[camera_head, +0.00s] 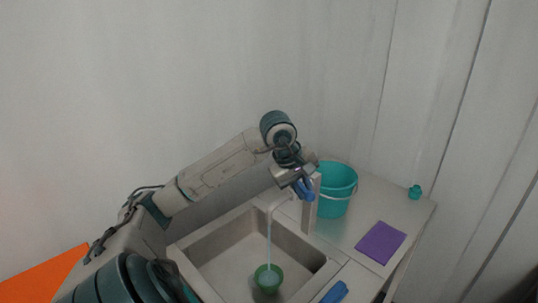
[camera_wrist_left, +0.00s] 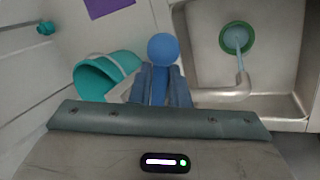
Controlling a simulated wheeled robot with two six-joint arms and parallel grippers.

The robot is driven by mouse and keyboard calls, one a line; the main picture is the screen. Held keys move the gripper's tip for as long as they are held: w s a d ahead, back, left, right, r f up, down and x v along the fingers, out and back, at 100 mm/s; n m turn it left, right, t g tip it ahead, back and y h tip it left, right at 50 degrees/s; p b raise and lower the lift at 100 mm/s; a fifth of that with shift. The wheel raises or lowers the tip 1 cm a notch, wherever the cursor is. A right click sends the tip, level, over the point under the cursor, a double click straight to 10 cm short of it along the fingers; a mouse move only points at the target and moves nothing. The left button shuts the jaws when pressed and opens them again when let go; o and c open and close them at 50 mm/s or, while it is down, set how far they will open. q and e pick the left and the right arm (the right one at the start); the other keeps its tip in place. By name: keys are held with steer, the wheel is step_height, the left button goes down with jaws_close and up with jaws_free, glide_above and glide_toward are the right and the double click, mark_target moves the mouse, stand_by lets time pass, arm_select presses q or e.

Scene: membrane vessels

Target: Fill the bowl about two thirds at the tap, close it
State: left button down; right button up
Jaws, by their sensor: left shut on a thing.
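My left gripper (camera_head: 303,189) is shut on the blue tap handle (camera_wrist_left: 162,48), whose round knob shows between the fingers in the left wrist view. The tap spout (camera_head: 279,201) reaches over the sink, and a stream of water (camera_head: 269,238) runs down from it. The green bowl (camera_head: 268,281) stands on the sink floor under the spout, and the stream falls into it. Pale water shows inside the bowl, but I cannot tell its exact level. The bowl also shows in the left wrist view (camera_wrist_left: 250,47). My right gripper is not in view.
The steel sink (camera_head: 215,257) surrounds the bowl. A teal bucket (camera_head: 337,190) stands behind the tap on the counter. A purple mat (camera_head: 381,242) and a small teal object (camera_head: 414,192) lie to the right. A blue object (camera_head: 335,292) is at the sink's front edge.

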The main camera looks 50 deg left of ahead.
arm_select(q)
steer(key=shift+w+d+r+n+p, duration=0.15)
steer(key=shift+w+n+p, duration=0.15)
steer(key=shift+n+p, duration=0.25)
steer(key=n, duration=0.1)
steer(key=w+n+y, duration=0.1)
steer(key=n+y+p, duration=0.1)
steer(key=n, duration=0.1)
steer(key=shift+w, duration=0.25)
steer(key=c, duration=1.4)
jaws_free()
steer(key=shift+w, duration=0.2)
